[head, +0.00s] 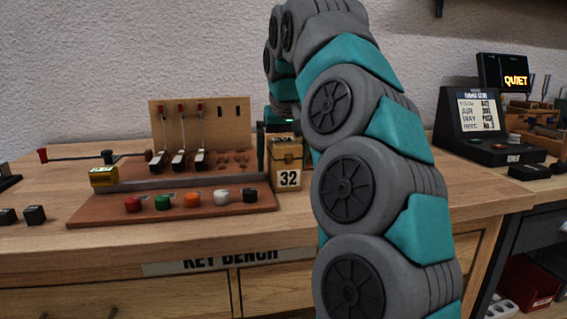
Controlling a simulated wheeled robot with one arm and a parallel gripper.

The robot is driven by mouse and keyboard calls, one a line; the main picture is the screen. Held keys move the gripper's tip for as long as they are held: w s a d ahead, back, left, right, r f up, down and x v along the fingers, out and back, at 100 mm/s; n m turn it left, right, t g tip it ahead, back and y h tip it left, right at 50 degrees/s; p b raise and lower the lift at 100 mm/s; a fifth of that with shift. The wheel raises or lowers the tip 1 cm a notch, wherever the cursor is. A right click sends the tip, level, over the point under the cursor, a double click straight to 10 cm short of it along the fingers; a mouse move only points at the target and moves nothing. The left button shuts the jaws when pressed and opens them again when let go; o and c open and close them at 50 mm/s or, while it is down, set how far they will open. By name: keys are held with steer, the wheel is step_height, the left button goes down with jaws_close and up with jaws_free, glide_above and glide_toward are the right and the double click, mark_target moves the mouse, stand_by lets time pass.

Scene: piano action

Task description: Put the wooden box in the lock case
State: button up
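A small tan wooden box (287,154) with a clasp on its front and a white "32" label below it stands at the right end of the key bench's piano-action model. My gripper (281,138) is at the top of this box, pointing down. A dark finger shows along the box's left side. The other finger is not clear, and my arm covers the area just right of the box. I cannot tell whether the gripper touches or holds the box. I cannot make out a separate lock case; it may be hidden behind my arm.
The reddish-brown model base (180,203) carries several coloured buttons and upright levers before a wooden backboard (228,115). A yellow block (103,176) is at its left. Small black cubes (34,215) lie far left. A dark sign console (489,127) stands on the right bench.

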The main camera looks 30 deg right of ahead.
stand_by(0.3)
jaws_close()
stand_by(0.7)
